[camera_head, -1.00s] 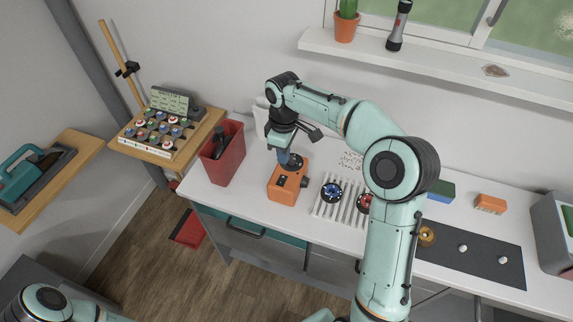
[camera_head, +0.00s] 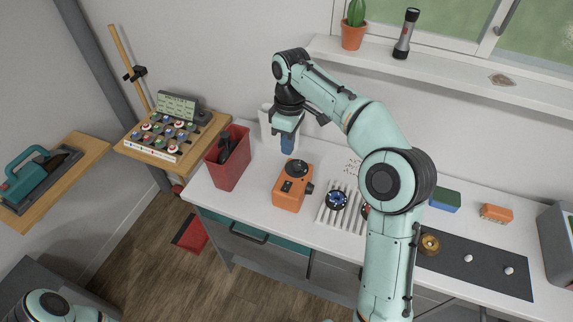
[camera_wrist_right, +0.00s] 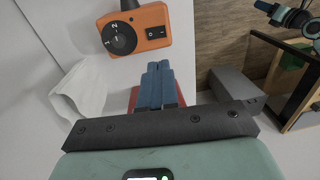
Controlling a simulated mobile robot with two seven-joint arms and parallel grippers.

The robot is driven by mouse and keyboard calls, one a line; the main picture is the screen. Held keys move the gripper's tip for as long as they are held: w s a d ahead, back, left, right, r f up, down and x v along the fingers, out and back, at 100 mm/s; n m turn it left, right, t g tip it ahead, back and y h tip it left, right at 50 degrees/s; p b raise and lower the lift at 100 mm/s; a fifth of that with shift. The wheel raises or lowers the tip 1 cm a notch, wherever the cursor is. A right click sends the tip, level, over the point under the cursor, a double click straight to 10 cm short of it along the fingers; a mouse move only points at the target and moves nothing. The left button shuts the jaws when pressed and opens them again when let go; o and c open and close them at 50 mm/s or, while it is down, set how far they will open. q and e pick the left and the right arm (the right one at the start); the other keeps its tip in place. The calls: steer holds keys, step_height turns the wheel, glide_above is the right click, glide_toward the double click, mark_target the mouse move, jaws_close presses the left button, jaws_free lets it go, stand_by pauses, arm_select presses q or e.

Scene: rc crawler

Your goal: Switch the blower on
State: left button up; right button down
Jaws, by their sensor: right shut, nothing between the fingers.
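The orange box (camera_head: 292,187), which looks to be the blower, stands on the white bench. It has a round black dial (camera_head: 297,168) on top, and a black rocker switch (camera_head: 286,187) on the face below it. In the right wrist view the orange box (camera_wrist_right: 148,21) shows the dial (camera_wrist_right: 119,39) marked 1 and 2 and the switch (camera_wrist_right: 157,33) marked O and I. My right gripper (camera_head: 287,150) is shut and empty, above and behind the box, apart from it. Its blue fingers also show in the wrist view (camera_wrist_right: 158,68). My left gripper is out of view.
A red bin (camera_head: 232,171) with dark items stands left of the box. A white container (camera_head: 267,128) stands behind it. A slatted rack (camera_head: 345,212) with round parts is at its right. A wooden shelf (camera_head: 202,136) with a button panel is further left.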

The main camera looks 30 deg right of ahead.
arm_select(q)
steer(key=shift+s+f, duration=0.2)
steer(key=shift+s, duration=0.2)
arm_select(e)
steer(key=shift+s, duration=0.25)
steer(key=shift+w, duration=0.1)
steer(key=b, duration=0.4)
glide_toward(285, 190)
step_height(285, 190, down, 6)
steer(key=shift+a+f, duration=0.1)
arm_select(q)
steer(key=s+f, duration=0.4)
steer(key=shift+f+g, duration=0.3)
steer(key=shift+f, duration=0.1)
arm_select(e)
steer(key=shift+f, duration=0.3)
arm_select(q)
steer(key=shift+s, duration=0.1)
